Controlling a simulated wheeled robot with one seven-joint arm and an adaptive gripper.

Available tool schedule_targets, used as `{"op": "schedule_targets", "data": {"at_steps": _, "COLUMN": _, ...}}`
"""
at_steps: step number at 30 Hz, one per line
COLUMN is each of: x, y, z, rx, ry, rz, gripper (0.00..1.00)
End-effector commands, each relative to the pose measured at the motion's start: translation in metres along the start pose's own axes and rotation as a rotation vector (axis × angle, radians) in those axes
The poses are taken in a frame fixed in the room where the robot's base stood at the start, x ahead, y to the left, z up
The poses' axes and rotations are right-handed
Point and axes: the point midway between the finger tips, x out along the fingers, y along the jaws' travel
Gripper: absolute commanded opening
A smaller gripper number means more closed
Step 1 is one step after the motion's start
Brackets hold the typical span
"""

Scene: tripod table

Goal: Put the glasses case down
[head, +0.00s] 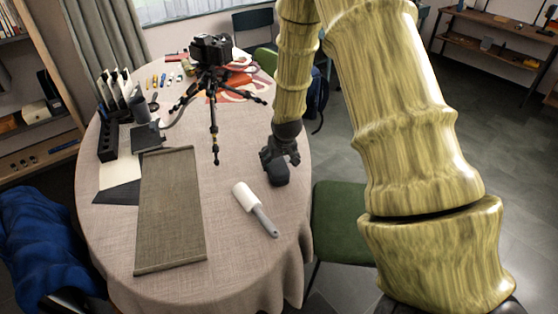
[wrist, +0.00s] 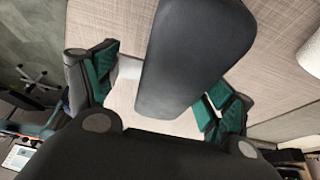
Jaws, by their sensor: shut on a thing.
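The glasses case (head: 278,174) is dark grey with rounded ends. In the head view it is at the right side of the round table (head: 226,272), below my gripper (head: 281,156). In the wrist view the case (wrist: 200,55) fills the middle, between the green-padded fingers of my gripper (wrist: 163,88). My gripper is shut on the case. I cannot tell whether the underside of the case touches the tablecloth; part of the case is hidden by the fingers.
A white-and-grey roller or brush (head: 255,208) lies left of and in front of the case. A long woven panel (head: 172,212) lies farther left. A camera on a tripod (head: 212,80) stands behind. A green chair (head: 342,222) is close to the table's right edge. Bare cloth surrounds the case.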

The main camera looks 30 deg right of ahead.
Motion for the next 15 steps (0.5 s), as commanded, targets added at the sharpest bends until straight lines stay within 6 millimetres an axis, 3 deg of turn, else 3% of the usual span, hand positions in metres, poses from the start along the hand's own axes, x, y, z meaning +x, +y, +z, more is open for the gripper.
{"op": "schedule_targets", "data": {"at_steps": 14, "x": 0.0087, "y": -0.0003, "z": 0.0035, "rx": 0.000, "ry": 0.000, "rz": 0.000, "gripper": 0.52}}
{"op": "schedule_targets", "data": {"at_steps": 15, "x": 0.0083, "y": -0.0003, "z": 0.0035, "rx": 0.000, "ry": 0.000, "rz": 0.000, "gripper": 0.87}}
